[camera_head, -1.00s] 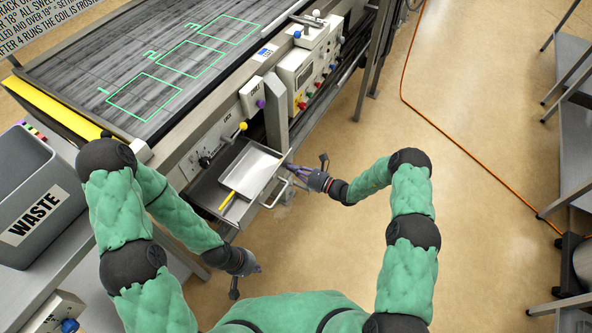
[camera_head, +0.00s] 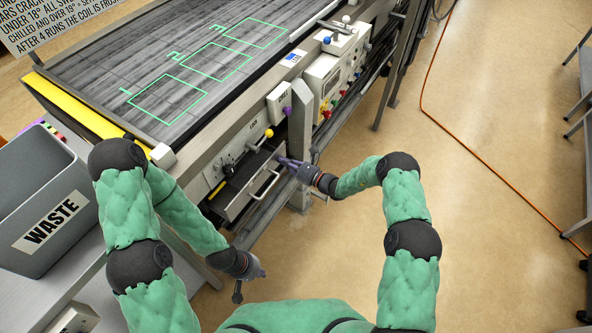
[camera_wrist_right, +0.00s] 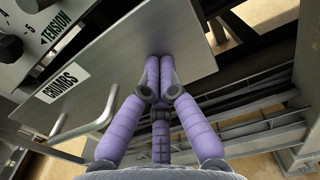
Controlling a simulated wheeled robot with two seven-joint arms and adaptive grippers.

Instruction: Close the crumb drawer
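The crumb drawer (camera_head: 240,204) is a metal drawer low in the machine's side. My right gripper (camera_head: 283,162) is at the right end of this front, beside the handle. In the right wrist view its purple fingers (camera_wrist_right: 158,80) are together, tips against the panel, holding nothing. My left gripper (camera_head: 251,283) is open and empty, below and in front of the drawer.
A grey waste bin (camera_head: 45,205) stands at the left. A metal post (camera_head: 300,135) rises just right of the drawer. The machine's side has knobs and a control box (camera_head: 322,82). Open floor (camera_head: 470,200) lies to the right, crossed by an orange cable.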

